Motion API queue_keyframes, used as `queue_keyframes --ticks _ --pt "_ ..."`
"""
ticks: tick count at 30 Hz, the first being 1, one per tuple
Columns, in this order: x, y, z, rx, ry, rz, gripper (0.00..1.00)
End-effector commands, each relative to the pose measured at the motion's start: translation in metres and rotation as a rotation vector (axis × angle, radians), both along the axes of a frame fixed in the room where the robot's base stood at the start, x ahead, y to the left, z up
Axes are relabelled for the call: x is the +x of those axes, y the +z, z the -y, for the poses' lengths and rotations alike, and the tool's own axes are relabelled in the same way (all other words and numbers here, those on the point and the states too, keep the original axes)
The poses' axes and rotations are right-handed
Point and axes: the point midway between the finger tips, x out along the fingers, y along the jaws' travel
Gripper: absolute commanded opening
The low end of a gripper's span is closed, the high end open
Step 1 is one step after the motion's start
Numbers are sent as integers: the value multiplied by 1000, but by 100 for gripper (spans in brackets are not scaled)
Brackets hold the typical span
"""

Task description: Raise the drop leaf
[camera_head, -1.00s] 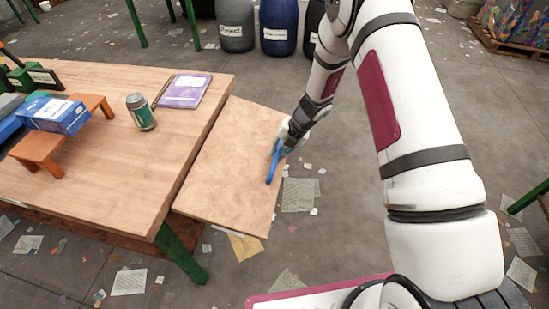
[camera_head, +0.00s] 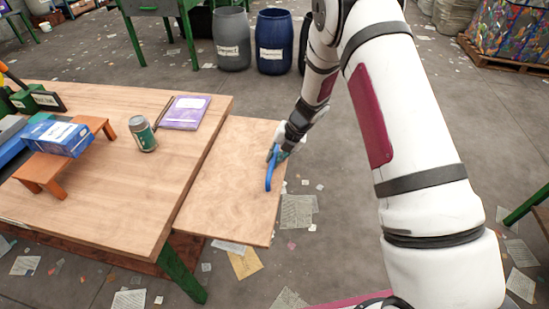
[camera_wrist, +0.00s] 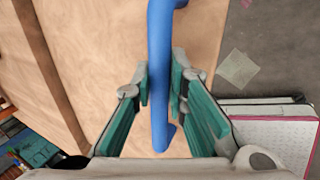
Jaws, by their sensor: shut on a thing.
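The drop leaf (camera_head: 230,185) is a light wooden panel at the right side of the wooden table (camera_head: 100,195). It looks close to level, a little below the tabletop, with a dark gap along the joint. A blue handle (camera_head: 270,172) stands on the leaf near its right edge. My gripper (camera_head: 279,150) is at the handle. In the wrist view my teal fingers (camera_wrist: 161,85) are on both sides of the blue handle (camera_wrist: 160,60), shut on it, with the leaf (camera_wrist: 100,50) behind.
On the table are a green can (camera_head: 143,135), a purple notebook (camera_head: 184,112) and a blue box (camera_head: 58,138) on an orange stand (camera_head: 38,172). Barrels (camera_head: 275,42) stand at the back. Paper scraps litter the open floor right of the leaf.

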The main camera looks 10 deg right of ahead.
Motion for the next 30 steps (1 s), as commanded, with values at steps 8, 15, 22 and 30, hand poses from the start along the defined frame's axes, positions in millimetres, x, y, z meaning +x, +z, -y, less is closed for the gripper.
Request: queue_keyframes --ticks 8,15,22,30 --pt "2 2 -5 6 4 6 35" --pt "1 6 -1 5 2 5 35" --pt "-3 41 14 4 1 8 35" --pt "-11 88 34 6 3 8 35"
